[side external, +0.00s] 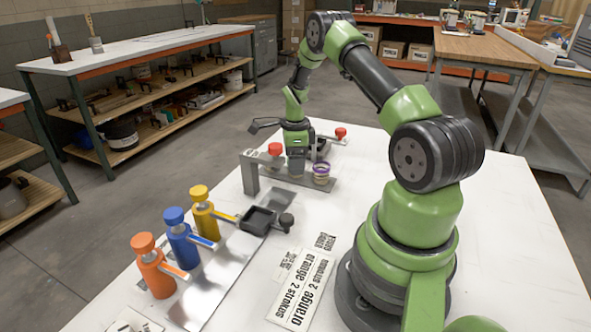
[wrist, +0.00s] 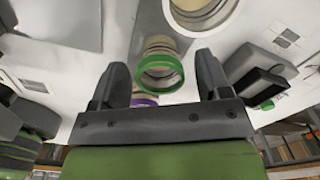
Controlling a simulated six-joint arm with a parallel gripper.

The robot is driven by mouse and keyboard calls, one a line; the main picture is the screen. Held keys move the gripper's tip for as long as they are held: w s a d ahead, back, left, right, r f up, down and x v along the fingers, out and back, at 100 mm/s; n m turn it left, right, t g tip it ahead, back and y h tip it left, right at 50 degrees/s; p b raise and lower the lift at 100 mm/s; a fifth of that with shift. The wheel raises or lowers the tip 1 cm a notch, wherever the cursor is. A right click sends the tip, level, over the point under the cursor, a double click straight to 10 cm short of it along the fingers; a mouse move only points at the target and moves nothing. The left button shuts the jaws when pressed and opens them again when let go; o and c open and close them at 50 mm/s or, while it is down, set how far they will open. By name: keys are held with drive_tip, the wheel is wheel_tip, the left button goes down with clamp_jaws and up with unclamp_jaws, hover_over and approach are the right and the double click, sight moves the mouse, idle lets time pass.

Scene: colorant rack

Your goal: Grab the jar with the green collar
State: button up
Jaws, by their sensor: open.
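The jar with the green collar (wrist: 160,82) shows in the wrist view, between the two fingers of my gripper (wrist: 163,70). My gripper is open, with a finger on each side of the jar and visible gaps. I cannot tell how far down the fingers reach. In the side view my gripper (side external: 297,148) points down over the grey rack, and the green collar cannot be made out there. A jar with a purple collar (side external: 321,172) stands just right of my gripper; its collar also shows in the wrist view (wrist: 143,101), partly hidden.
Red knobs (side external: 275,149) (side external: 340,132) sit close by at the rack. A larger round opening (wrist: 202,10) is at the wrist view's top edge. Orange (side external: 155,268), blue (side external: 182,238) and yellow (side external: 204,213) bottles stand at the front left. The white tabletop (side external: 350,190) has free room.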

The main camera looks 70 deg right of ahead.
drive_tip(key=shift+f, duration=0.6)
drive_tip(key=c, duration=1)
